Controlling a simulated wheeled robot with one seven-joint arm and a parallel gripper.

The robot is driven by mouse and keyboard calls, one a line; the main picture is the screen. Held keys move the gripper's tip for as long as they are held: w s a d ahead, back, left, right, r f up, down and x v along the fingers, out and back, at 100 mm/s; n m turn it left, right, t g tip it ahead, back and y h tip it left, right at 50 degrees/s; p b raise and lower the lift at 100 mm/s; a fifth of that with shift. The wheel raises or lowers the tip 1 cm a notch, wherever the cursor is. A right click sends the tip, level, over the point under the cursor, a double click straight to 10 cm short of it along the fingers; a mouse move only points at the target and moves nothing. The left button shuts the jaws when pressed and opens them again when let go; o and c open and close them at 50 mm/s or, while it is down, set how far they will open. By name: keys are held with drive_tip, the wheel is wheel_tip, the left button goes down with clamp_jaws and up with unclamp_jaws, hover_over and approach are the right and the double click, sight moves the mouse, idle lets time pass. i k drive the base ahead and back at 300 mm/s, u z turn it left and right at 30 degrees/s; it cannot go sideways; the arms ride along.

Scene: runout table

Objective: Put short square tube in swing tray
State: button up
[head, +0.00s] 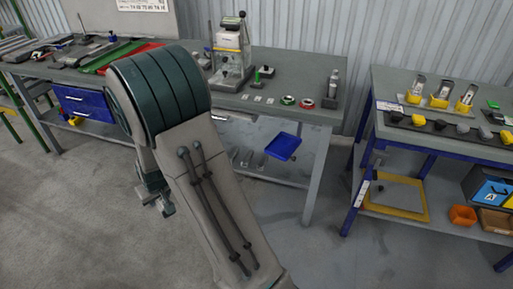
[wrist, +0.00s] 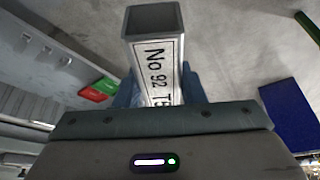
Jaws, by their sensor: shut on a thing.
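In the head view my gripper (head: 157,203) hangs low, mostly hidden behind my arm, and the tube cannot be made out there. A blue tray (head: 283,146), which looks like the swing tray, sits below the middle table's top near its right leg. It looks empty and is apart from my gripper.
A second bench (head: 440,140) stands right, beyond a floor gap. My arm hides much of the middle.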

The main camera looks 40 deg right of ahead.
sight(284, 146)
drive_tip(key=u, duration=0.05)
drive_tip(key=i, duration=1.35)
drive_tip(key=z, duration=1.9)
